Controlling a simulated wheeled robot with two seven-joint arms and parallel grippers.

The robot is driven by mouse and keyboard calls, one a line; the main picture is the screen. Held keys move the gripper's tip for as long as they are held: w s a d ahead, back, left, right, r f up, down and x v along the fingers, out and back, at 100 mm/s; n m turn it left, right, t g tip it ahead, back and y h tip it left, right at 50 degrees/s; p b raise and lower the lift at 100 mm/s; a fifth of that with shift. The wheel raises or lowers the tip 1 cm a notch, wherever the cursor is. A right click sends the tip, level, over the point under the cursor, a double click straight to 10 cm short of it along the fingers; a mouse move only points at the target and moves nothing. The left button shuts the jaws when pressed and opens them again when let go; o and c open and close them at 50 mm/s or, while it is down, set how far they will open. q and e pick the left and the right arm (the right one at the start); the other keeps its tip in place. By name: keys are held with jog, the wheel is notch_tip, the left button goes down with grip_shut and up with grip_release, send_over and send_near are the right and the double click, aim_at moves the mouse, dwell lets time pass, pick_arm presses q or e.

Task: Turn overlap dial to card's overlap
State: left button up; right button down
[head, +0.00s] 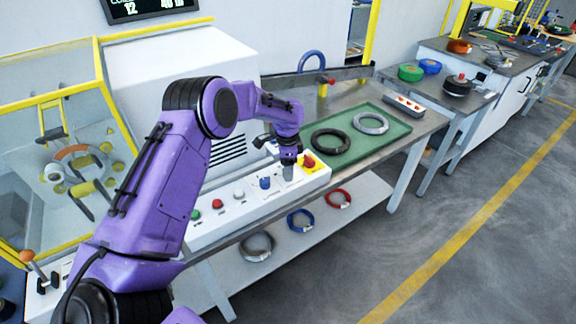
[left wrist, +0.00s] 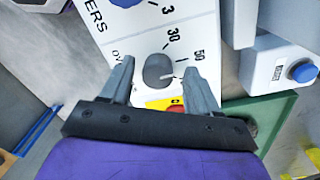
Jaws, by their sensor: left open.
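The grey overlap dial (left wrist: 157,70) shows in the left wrist view on the white panel, with 30 and 50 printed beside it and a light pointer mark on its right side. My left gripper (left wrist: 159,72) is open, one finger on each side of the dial; I cannot tell whether they touch it. In the head view my left gripper (head: 288,172) points down over the right end of the white control panel (head: 225,226) and hides most of the dial. I cannot make out an order card. My right gripper is not in view.
The panel also carries a blue knob (head: 265,183), a red button (head: 217,203), a green button (head: 195,214) and a red stop button (head: 309,160) on yellow. A green tray (head: 388,150) with coils lies behind. A wall display (head: 150,8) is partly cut off.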

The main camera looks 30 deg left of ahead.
pick_arm(q)
jog(key=shift+s+d, duration=0.15)
jog(key=c, duration=1)
jog(key=shift+c, duration=0.2)
jog(key=shift+r+n+p, duration=0.2)
jog(key=shift+n+p, duration=0.7)
jog(key=shift+p, duration=0.1)
jog(key=n+p, duration=0.1)
jog(key=n, duration=0.1)
jog(key=shift+n+p, duration=0.3)
jog(key=shift+p, duration=0.05)
jog(key=n+p, duration=0.1)
jog(key=n, duration=0.2)
jog(key=shift+n, duration=0.3)
jog(key=shift+f+n+p, duration=0.1)
jog(key=shift+n+p, duration=0.55)
jog(key=shift+n, duration=1.25)
